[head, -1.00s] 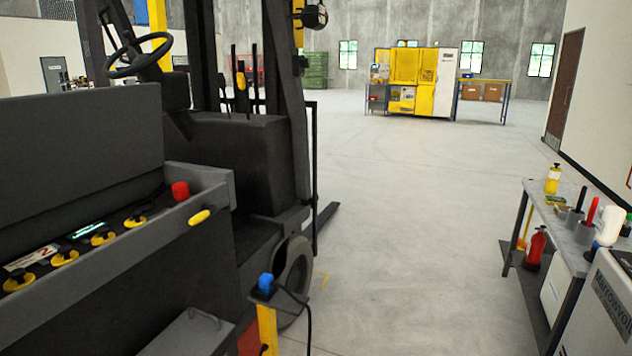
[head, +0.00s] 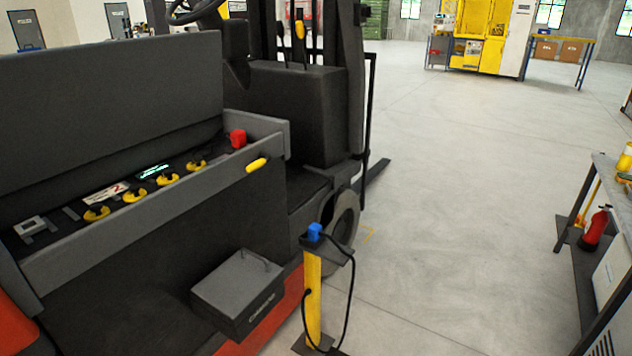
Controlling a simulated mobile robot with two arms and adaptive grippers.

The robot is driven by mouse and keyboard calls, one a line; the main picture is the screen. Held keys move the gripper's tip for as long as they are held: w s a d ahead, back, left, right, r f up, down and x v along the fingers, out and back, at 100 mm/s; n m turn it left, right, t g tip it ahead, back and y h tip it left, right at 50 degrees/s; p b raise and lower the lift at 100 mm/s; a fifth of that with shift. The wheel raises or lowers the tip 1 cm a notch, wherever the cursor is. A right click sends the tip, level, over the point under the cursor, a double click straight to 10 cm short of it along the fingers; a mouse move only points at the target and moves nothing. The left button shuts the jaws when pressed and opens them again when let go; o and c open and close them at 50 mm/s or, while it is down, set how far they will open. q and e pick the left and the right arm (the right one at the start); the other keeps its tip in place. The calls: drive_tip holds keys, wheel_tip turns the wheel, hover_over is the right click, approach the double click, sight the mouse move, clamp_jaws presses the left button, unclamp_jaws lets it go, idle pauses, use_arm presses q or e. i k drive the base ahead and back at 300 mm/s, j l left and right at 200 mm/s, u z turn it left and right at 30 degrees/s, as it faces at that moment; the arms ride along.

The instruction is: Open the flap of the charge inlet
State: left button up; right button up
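The charge inlet (head: 228,313) is a dark grey box with pale lettering on the forklift's side, low in the head view and left of centre. Its flap (head: 235,279) is the lighter grey top with a thin handle (head: 256,259) at its far right edge. The flap appears shut and lies over the box; the inside is hidden. Neither of my grippers shows in the head view.
The forklift (head: 160,230) fills the left, with an open tray of yellow-handled parts and a red plug. A yellow post (head: 313,300) with a blue connector (head: 315,232) and hanging black cable stands right of the inlet. Open floor (head: 460,200) lies beyond; a workbench (head: 612,180) is at right.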

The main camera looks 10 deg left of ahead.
sight(230, 287)
drive_tip(key=i+l+u, duration=0.2)
drive_tip(key=i, duration=0.3)
drive_tip(key=i+l+u, duration=0.2)
drive_tip(key=i, duration=0.3)
drive_tip(key=l, duration=0.1)
